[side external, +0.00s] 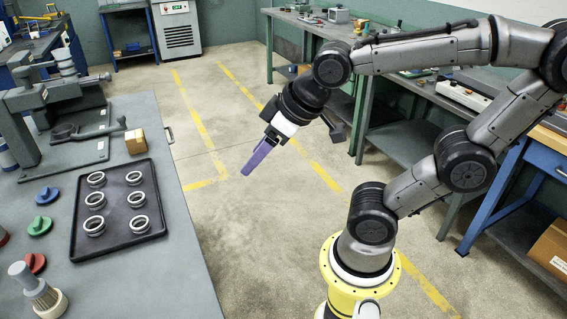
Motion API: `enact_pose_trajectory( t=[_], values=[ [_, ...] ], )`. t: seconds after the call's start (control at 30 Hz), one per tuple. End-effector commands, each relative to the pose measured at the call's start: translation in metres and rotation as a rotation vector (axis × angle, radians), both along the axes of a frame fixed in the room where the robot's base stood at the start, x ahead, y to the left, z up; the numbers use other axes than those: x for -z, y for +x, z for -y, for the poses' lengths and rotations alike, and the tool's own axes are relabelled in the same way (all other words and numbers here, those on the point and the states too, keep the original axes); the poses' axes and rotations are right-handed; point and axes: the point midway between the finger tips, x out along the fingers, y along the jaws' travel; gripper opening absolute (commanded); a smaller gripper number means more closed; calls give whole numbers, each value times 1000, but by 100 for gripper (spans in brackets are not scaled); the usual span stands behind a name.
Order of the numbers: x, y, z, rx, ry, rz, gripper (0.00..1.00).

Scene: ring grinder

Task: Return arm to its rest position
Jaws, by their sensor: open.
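My gripper (257,157) hangs in the air over the open floor, to the right of the grey workbench (187,263). Its purple fingers point down and to the left. Nothing shows between the fingers, and it touches nothing. My arm arches up from its yellow base and reaches back to the left. On the bench, a black tray (113,217) holds several metal rings (133,178) in two columns. A grinder machine (40,100) with a grey base plate stands behind the tray.
Blue (47,195), green (40,226) and red (35,263) knobs line the tray's left. Other benches (405,155) stand behind my arm. The floor (240,240) between bench and base is clear.

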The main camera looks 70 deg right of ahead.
Motion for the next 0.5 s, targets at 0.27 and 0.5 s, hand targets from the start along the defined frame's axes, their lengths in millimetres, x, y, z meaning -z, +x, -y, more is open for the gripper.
enact_pose_trajectory(
  t=[0.27,0.5],
  values=[
    [12,-60,4,50,32,-107,63],
    [13,-60,4,50,32,-110,63]
  ],
)
